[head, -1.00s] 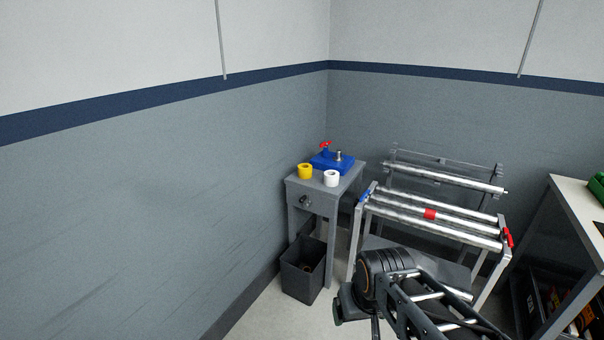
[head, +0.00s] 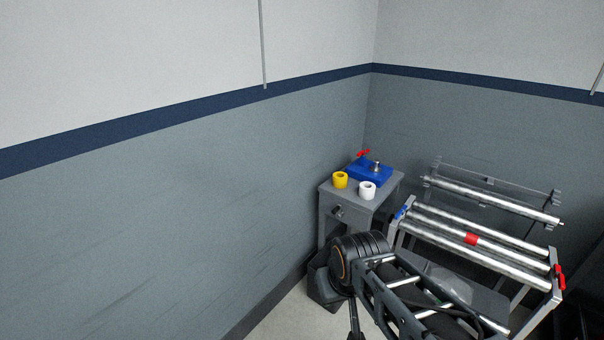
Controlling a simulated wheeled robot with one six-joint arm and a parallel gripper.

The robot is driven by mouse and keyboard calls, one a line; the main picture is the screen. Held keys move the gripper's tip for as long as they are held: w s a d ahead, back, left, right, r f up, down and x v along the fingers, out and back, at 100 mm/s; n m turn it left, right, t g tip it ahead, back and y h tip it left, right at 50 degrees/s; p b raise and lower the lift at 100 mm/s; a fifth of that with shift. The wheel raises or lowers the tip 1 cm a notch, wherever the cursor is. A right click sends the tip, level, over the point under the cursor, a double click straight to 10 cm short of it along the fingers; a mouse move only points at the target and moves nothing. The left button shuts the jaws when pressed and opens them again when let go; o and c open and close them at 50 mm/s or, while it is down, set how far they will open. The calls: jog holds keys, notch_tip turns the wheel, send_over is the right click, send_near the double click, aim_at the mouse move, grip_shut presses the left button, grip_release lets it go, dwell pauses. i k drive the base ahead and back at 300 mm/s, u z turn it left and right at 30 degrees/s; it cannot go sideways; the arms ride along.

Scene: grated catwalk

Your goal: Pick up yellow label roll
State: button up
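The yellow label roll (head: 340,180) stands on the front left of a small grey table (head: 333,203) in the corner. A white roll (head: 367,191) stands to its right, a small gap apart. A blue device (head: 370,173) with a red handle and a metal post is behind both rolls. My arm reaches up from the bottom right, and its dark round joint is in front of the table's lower part. My gripper's fingertips cannot be made out, so I cannot tell whether it is open or shut. Nothing of mine touches the yellow roll.
A dark bin (head: 322,284) is below the table, partly hidden by my arm. Walls close in behind and left.

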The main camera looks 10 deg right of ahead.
aim_at(340, 179)
jog(key=u, duration=0.2)
jog(key=i, duration=1.1)
jog(key=z, duration=0.7)
jog(key=i, duration=0.9)
jog(key=z, duration=0.5)
